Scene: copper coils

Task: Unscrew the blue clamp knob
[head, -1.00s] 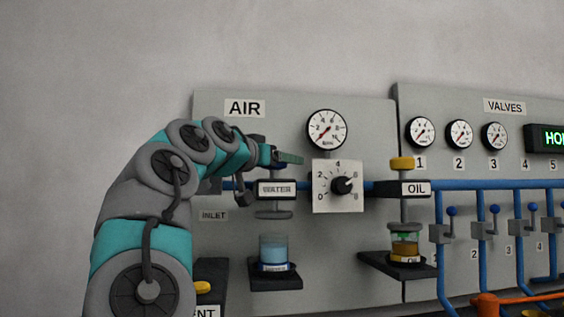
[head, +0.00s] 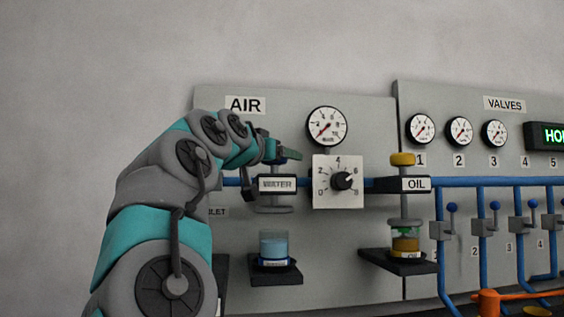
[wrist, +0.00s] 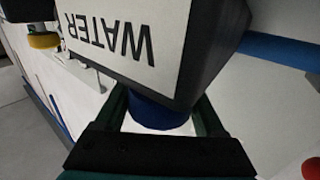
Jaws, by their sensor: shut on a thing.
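The blue clamp knob (wrist: 158,115) shows in the wrist view, against the dark block with the WATER label (wrist: 110,38). My gripper (wrist: 161,104) has one dark green finger on each side of the knob and is shut on it. In the head view my gripper (head: 284,153) is at the top of the WATER block (head: 277,184), under the AIR sign. The knob is hidden behind my gripper there. A clear jar (head: 274,245) with light blue liquid stands on a dark shelf below the block.
A dial (head: 341,181) and a round gauge (head: 326,126) sit just right of my gripper. Further right is the OIL block (head: 403,184) with a yellow knob (head: 402,159) and a jar below. A blue pipe (head: 480,184) runs along the panel.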

